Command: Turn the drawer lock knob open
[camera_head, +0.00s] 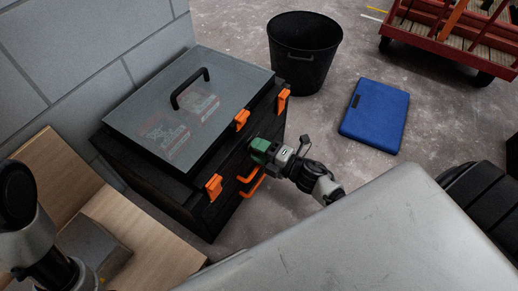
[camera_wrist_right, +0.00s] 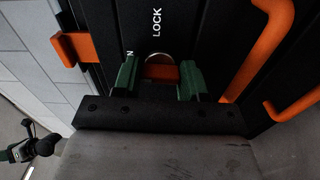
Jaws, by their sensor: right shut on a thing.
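The black toolbox (camera_head: 147,202) with a grey lid (camera_head: 190,62) stands at the left in the head view. My right gripper (camera_head: 259,150) is at its front face, just above an orange drawer handle (camera_head: 252,186). White "LOCK" lettering shows just above the knob. In the head view, the gripper hides the knob. What looks like my left gripper (camera_wrist_right: 12,154) shows small at the lower left edge of the wrist view; its fingers are too unclear to judge.
Orange latches (camera_head: 214,187) stick out along the toolbox front. A black bucket (camera_head: 304,50), a blue case (camera_head: 375,115) and a red cart (camera_head: 450,37) stand on the floor behind. A large grey surface (camera_head: 370,240) fills the foreground.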

